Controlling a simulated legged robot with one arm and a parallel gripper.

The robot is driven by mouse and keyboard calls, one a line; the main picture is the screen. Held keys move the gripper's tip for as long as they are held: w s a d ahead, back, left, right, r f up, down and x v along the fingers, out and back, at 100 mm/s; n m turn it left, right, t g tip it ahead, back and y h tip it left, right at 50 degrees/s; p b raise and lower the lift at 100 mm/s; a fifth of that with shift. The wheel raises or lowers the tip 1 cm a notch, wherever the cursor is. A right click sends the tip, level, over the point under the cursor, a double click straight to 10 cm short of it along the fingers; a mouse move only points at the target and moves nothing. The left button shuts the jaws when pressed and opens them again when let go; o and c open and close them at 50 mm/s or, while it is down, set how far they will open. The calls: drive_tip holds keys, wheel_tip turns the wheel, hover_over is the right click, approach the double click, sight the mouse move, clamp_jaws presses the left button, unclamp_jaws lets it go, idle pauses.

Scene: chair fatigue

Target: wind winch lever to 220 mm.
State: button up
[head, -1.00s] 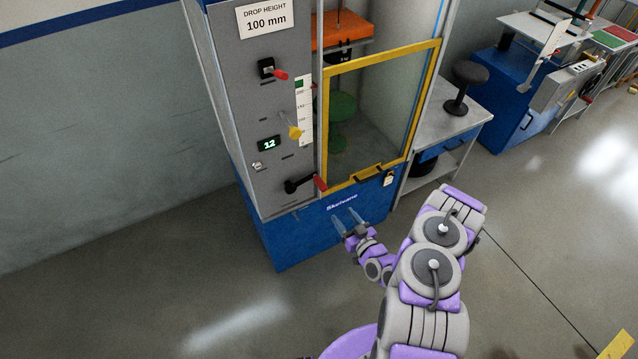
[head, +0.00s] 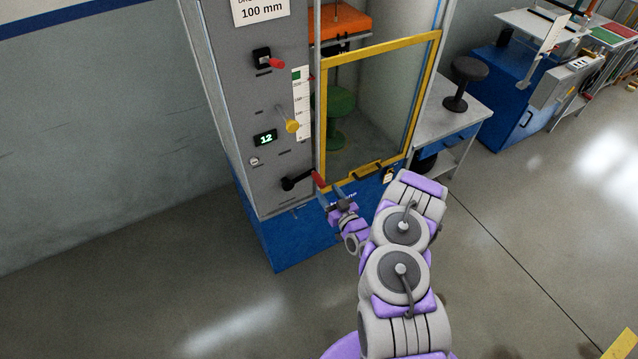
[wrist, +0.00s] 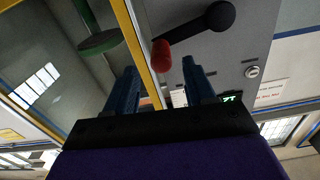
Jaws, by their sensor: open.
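The likely winch lever is the black crank arm (head: 296,183) with a red grip (head: 320,181), low on the grey panel. It points right, towards the yellow-framed door. In the wrist view its black hub (wrist: 219,16) and red grip (wrist: 161,57) show, the grip lying between the fingers in the picture. My gripper (head: 331,193) is open and empty, just below and right of the grip; contact cannot be told. It also shows in the wrist view (wrist: 160,70). A white scale with a green top (head: 300,100) is on the panel; its reading is too small.
The yellow door frame (head: 352,186) stands close right of the lever. A yellow knob (head: 292,126), a display showing 12 (head: 265,138) and a red-tipped switch (head: 277,63) sit higher. A sign (head: 261,9) reads 100 mm. A green stool (head: 338,103) is behind the door.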

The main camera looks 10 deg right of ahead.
sight(319, 180)
drive_tip(key=b+x, duration=0.2)
drive_tip(key=x, duration=0.5)
clamp_jaws()
idle(0.5)
